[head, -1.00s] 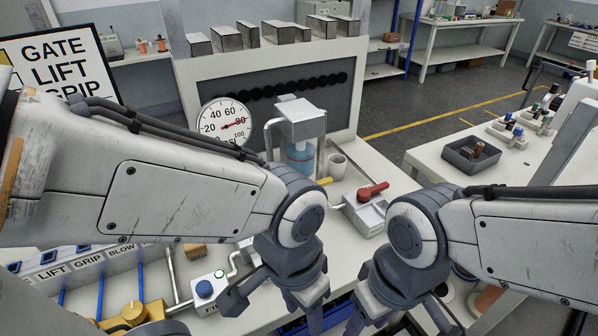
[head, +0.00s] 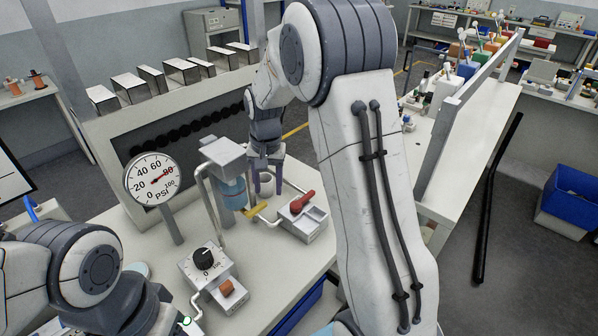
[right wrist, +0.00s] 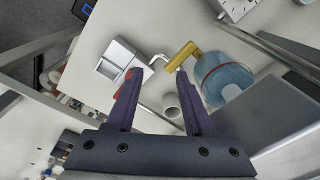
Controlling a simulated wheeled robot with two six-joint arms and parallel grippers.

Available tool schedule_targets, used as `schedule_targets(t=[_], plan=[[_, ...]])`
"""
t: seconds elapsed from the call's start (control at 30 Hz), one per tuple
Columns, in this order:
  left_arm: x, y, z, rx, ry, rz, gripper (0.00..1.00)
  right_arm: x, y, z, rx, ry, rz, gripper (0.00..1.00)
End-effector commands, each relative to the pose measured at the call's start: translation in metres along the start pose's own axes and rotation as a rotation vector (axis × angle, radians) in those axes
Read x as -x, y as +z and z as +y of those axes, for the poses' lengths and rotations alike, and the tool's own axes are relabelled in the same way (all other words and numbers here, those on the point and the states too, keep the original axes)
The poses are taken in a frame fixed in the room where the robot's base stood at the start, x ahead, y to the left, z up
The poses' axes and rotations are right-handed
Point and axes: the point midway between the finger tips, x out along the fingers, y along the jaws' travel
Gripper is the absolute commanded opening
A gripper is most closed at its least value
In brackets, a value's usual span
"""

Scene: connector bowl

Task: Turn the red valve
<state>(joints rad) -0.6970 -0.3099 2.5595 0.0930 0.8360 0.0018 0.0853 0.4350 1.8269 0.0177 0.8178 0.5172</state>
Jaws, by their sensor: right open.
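The red valve handle (head: 303,202) sits on a small silver block (head: 303,226) on the white bench, right of the blue-liquid jar (head: 233,194). My right gripper (head: 267,192) is open and empty, pointing down, left of and behind the handle in the head view. In the right wrist view, a bit of the red handle (right wrist: 117,93) shows beside the left finger of my right gripper (right wrist: 158,74); that finger hides much of it. I cannot tell whether they touch. My left arm is at the lower left of the head view; its fingers are out of the picture.
A yellow lever (head: 254,211) is below the jar; it also shows in the right wrist view (right wrist: 183,55). A white cup (right wrist: 172,105) stands close under the fingers.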

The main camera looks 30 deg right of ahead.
Motion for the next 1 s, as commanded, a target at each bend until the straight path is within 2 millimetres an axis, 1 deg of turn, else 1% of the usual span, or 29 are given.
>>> schedule_targets(t=[0.03,0.1,0.13,0.2,0.3,0.4,0.47,0.57,0.67,0.9,1.0], plan=[[0.020,-0.001,0.002,0.000,0.000,0.000,0.50,0.002,-0.039,0.026,-0.136,0.013,-0.001,0.53],[0.026,-0.001,0.002,0.001,0.000,0.000,0.50,-0.010,-0.079,0.055,-0.295,0.024,0.002,0.53],[0.027,-0.001,0.002,0.001,0.000,0.000,0.50,-0.017,-0.092,0.065,-0.354,0.029,0.000,0.53],[0.024,-0.001,0.002,0.001,0.000,0.000,0.50,-0.029,-0.112,0.076,-0.457,0.038,-0.009,0.53],[0.022,-0.001,0.002,0.001,0.000,-0.001,0.50,-0.038,-0.129,0.086,-0.554,0.048,-0.022,0.53],[0.022,-0.001,0.002,0.001,0.000,-0.001,0.50,-0.043,-0.138,0.091,-0.608,0.054,-0.030,0.53],[0.024,-0.001,0.002,0.001,0.000,-0.001,0.50,-0.045,-0.139,0.092,-0.621,0.056,-0.033,0.53],[0.028,-0.001,0.002,0.001,0.000,-0.001,0.50,-0.055,-0.139,0.092,-0.626,0.058,-0.036,0.53],[0.034,-0.002,0.002,0.001,0.000,-0.001,0.50,-0.070,-0.137,0.093,-0.624,0.060,-0.038,0.53],[0.050,-0.003,0.004,0.000,0.000,0.000,0.50,-0.115,-0.135,0.094,-0.622,0.059,-0.037,0.53],[0.055,-0.003,0.004,-0.001,0.000,0.000,0.50,-0.129,-0.135,0.095,-0.621,0.058,-0.036,0.53]])
